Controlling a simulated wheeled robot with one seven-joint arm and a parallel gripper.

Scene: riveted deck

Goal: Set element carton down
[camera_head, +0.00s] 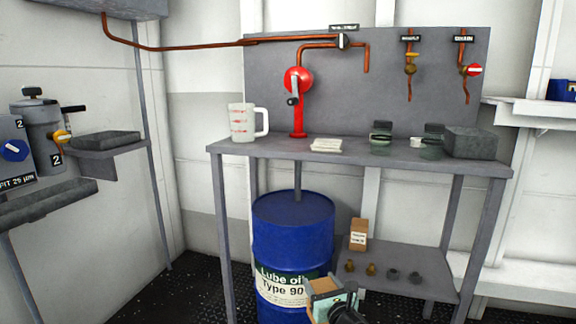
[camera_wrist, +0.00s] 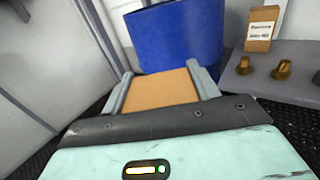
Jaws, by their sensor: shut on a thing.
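A plain tan carton (camera_wrist: 165,89), which I take to be the element carton, is held between the two grey fingers of my gripper (camera_wrist: 160,72) in the wrist view. My gripper is shut on it. In the head view, my gripper (camera_head: 330,300) is low at the bottom centre, in front of the bench, and the carton (camera_head: 324,285) shows as a small tan patch at it. The carton's underside is hidden. A similar labelled carton (camera_head: 358,240) stands upright on the bench's lower shelf (camera_head: 415,262); it also shows in the wrist view (camera_wrist: 262,28).
A blue lube oil drum (camera_head: 292,225) stands under the bench, just beyond my gripper. Several small brass and dark fittings (camera_head: 371,270) line the lower shelf's front. The bench top (camera_head: 215,148) carries a jug (camera_head: 241,122), a pale pad (camera_head: 326,145), jars and a grey box (camera_head: 474,142).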

